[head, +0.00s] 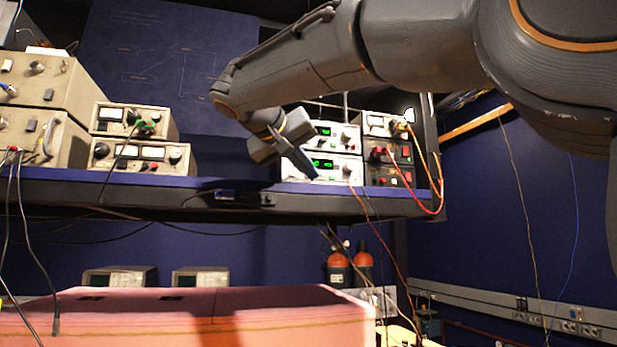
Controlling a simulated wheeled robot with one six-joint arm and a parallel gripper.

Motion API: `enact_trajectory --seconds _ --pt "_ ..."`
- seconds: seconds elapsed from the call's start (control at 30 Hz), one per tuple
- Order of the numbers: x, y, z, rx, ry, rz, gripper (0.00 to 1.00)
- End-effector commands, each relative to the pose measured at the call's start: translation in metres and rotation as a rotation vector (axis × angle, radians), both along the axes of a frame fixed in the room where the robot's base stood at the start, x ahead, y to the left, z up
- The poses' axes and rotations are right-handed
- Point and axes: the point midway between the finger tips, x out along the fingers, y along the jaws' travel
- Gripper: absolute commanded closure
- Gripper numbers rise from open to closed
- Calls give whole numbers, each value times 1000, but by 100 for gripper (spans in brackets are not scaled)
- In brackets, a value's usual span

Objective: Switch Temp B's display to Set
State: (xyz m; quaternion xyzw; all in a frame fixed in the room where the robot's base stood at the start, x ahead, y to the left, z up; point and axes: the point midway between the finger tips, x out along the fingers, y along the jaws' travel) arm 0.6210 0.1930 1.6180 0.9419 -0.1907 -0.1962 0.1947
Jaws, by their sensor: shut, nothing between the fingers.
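Two white instrument boxes with lit green displays are stacked on the raised shelf, the upper box (335,134) above the lower box (343,170). Their labels are too small to read, so I cannot tell which is Temp B or what its display is set to. Each has small controls to the right of its display. My gripper (311,168) is shut and empty, pointing down and to the right. It overlaps the left part of the lower box in the picture; I cannot tell whether it touches. It hides part of both boxes' left sides.
Grey power units with red and orange cables (388,152) stand right of the white boxes. Beige meter boxes (136,156) stand to the left on the shelf (150,187). A pink foam block (180,315) lies below in front. Red bottles (350,265) stand under the shelf.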

Motion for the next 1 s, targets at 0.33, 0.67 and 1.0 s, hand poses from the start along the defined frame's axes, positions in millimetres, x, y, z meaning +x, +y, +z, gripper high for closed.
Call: enact_trajectory --seconds 0.33,0.67,1.0 --pt "4 1 0 0 0 0 100" --pt "8 2 0 0 0 0 100" --pt "10 3 0 0 0 0 100"
